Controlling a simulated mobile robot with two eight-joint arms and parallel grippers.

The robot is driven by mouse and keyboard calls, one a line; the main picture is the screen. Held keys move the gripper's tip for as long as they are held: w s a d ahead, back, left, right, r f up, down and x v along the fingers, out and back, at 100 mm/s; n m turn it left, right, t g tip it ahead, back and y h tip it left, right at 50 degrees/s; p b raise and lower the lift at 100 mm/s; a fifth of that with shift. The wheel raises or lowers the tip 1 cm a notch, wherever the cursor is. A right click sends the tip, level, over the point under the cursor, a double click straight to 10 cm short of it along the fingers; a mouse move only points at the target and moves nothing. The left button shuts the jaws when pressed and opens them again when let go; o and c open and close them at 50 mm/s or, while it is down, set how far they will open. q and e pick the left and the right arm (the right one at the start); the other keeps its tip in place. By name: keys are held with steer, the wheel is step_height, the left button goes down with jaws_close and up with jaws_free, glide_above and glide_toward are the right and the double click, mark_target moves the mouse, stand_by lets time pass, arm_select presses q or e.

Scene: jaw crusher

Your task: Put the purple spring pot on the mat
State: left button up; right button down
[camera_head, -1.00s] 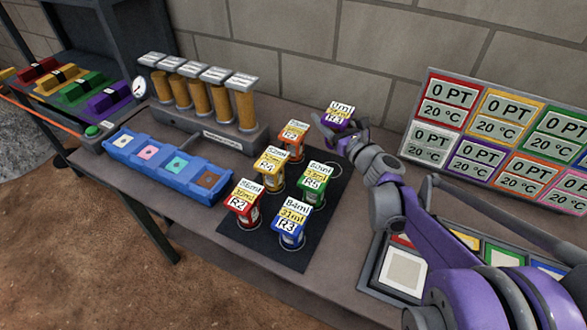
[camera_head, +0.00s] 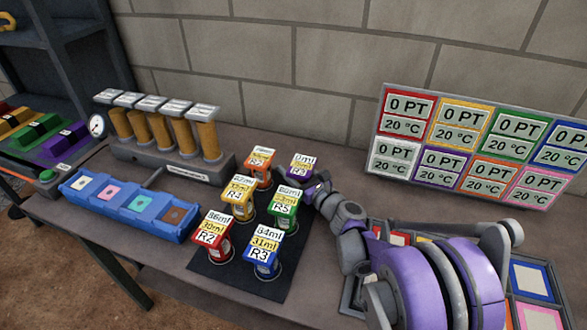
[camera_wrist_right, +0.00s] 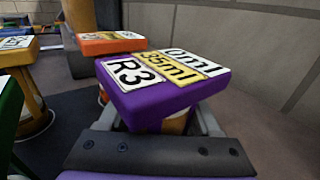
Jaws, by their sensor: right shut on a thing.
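The purple spring pot (camera_head: 299,163) has a square purple top with white and yellow labels, and in the head view it is at the back right of the pot group. My right gripper (camera_head: 310,190) is shut on it; in the wrist view the fingers flank the pot (camera_wrist_right: 165,97) below its top. It looks upright. The black mat (camera_head: 212,268) lies under the other pots. The purple pot is at or over the mat's back right corner; its base is hidden, so I cannot tell whether it touches. My left gripper is not in view.
Orange (camera_head: 260,160), yellow (camera_head: 238,192), green (camera_head: 285,205), red (camera_head: 212,232) and blue (camera_head: 262,245) pots stand on the mat. The orange pot is close left of the purple one. A blue tray (camera_head: 130,210) lies left. A display panel (camera_head: 470,150) stands back right.

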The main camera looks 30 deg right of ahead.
steer(key=shift+c, duration=0.4)
jaws_free()
steer(key=shift+f, duration=0.15)
steer(key=shift+r, duration=0.2)
steer(key=shift+s, duration=0.35)
steer(key=s, duration=0.7)
steer(key=s+d, duration=0.1)
steer(key=s, duration=0.3)
steer(key=shift+s, duration=0.2)
